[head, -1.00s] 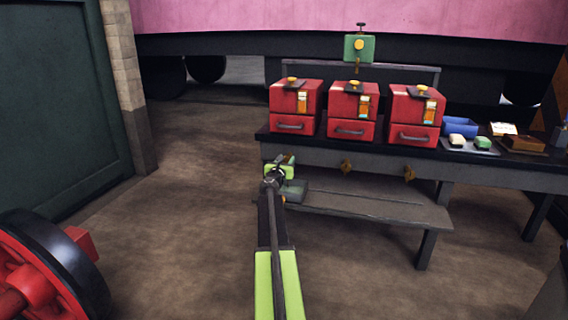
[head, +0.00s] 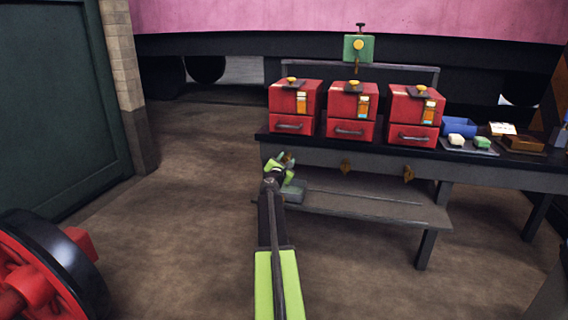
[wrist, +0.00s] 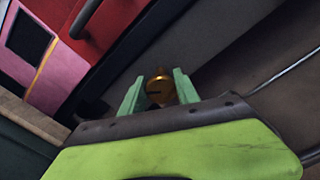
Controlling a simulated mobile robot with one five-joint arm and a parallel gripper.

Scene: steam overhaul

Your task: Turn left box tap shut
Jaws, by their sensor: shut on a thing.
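The left box tap (wrist: 160,88) is a round brass piece with a dark slot, seen in the wrist view between the two green fingers. It sits under the front edge of the bench, below the left red box (head: 293,102). My gripper (head: 284,162) is at that tap in the head view and largely covers it. The gripper is shut on the tap, with one finger on each side, and is rolled to a slant. How far the tap is turned cannot be told.
Two more brass taps, the middle one (head: 346,166) and the right one (head: 408,173), hang along the bench front. The middle red box (head: 351,105) and right red box (head: 414,110) stand on the bench. A lower shelf (head: 375,207) lies under my gripper. Open floor is at left.

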